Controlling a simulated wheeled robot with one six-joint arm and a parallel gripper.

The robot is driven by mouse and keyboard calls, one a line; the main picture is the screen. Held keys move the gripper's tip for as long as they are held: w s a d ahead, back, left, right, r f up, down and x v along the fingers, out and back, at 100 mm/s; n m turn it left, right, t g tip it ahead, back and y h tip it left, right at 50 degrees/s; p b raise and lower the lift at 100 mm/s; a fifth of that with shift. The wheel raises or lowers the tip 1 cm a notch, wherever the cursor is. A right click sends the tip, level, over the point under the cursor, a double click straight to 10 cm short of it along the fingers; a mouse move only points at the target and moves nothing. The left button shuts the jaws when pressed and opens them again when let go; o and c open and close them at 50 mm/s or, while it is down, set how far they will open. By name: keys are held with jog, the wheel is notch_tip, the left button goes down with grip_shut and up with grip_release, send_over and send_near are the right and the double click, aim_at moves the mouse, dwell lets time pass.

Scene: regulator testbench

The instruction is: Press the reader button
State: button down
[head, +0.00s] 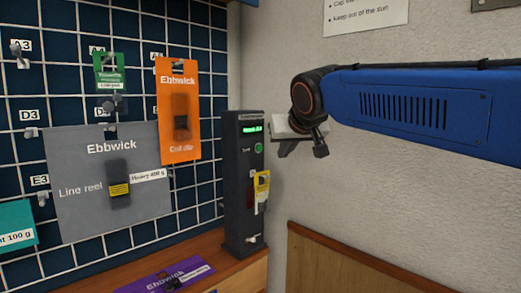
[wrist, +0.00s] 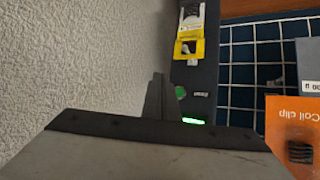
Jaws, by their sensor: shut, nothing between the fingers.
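The reader is a tall dark post (head: 238,185) in the corner on a wooden ledge. It has a lit green display (head: 252,129) and a round green button (head: 258,148) below it. The wrist view, which is upside down, shows the button (wrist: 181,92) and the display (wrist: 194,121). My gripper (head: 284,152) is shut and empty, just right of the button in the head view. In the wrist view my gripper (wrist: 157,82) shows its fingers together, left of the button. A gap shows between fingers and button in both views; its depth is unclear.
A yellow-labelled pack (head: 262,188) hangs on the reader below the button. Left is a wire grid with an orange Coil clip card (head: 178,130), a grey Line reel card (head: 85,205) and a green card (head: 109,72). A purple pack (head: 168,280) lies on the ledge (head: 215,258). A pale wall stands right.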

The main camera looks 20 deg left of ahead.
jog(key=shift+w+a, duration=0.35)
jog(key=shift+a, duration=0.5)
jog(key=shift+w+a, duration=0.4)
jog(key=shift+a, duration=0.5)
jog(key=shift+w+a, duration=0.35)
jog(key=shift+a, duration=0.5)
jog(key=shift+a, duration=0.1)
jog(key=shift+w+a, duration=0.15)
jog(key=shift+a, duration=0.15)
jog(key=shift+w+a, duration=0.15)
jog(key=shift+a, duration=0.3)
dwell(0.9)
jog(key=shift+d, duration=0.15)
jog(key=shift+s+d, duration=0.3)
jog(key=shift+d, duration=0.4)
jog(key=shift+s+d, duration=0.35)
jog(key=shift+d, duration=0.4)
jog(key=shift+s+d, duration=0.3)
jog(key=shift+d, duration=0.5)
jog(key=shift+s+d, duration=0.35)
jog(key=shift+d, duration=0.4)
